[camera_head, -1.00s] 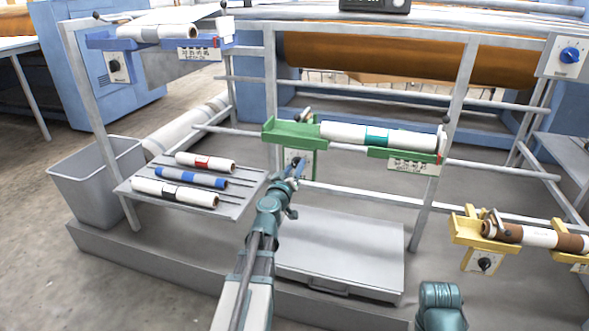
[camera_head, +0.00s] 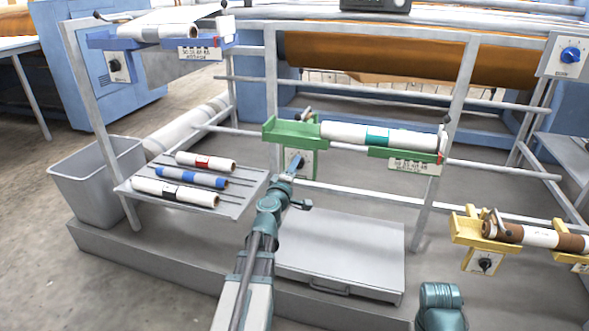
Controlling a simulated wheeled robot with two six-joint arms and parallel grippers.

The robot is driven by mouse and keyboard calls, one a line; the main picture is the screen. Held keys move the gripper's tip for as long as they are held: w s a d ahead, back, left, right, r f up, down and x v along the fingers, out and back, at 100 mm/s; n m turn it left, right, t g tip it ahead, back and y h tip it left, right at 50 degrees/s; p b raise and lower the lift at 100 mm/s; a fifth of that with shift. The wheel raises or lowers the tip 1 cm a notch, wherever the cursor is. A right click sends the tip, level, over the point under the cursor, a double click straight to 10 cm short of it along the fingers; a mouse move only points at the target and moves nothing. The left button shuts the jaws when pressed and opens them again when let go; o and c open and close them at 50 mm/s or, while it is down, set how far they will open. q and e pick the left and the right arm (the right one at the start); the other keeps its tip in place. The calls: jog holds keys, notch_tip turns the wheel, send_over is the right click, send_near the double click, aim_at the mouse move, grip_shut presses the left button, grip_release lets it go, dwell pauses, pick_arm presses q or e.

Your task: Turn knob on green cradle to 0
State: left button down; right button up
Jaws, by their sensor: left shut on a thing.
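The green cradle (camera_head: 290,132) is fixed to the frame in the middle and bears a white roll (camera_head: 344,132) with a teal band. Its white knob plate (camera_head: 307,160) hangs below its left end. My left gripper (camera_head: 296,163) reaches up to this plate from below and is shut on the knob, which it mostly hides. The knob's pointer and the scale marks are too small and covered to read. My right gripper is out of view; only a teal part of my right arm (camera_head: 440,305) shows at the bottom.
A rack (camera_head: 240,190) with several banded rolls stands left, beside a grey bin (camera_head: 95,180). A blue cradle (camera_head: 110,42) is upper left, a yellow cradle (camera_head: 470,232) lower right. A grey flat box (camera_head: 345,250) lies below the green cradle. Metal rails cross behind.

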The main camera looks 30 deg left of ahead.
pick_arm(q)
jog(key=shift+n, duration=0.4)
jog(key=shift+c, duration=1.7)
grip_release()
jog(key=shift+s, duration=0.1)
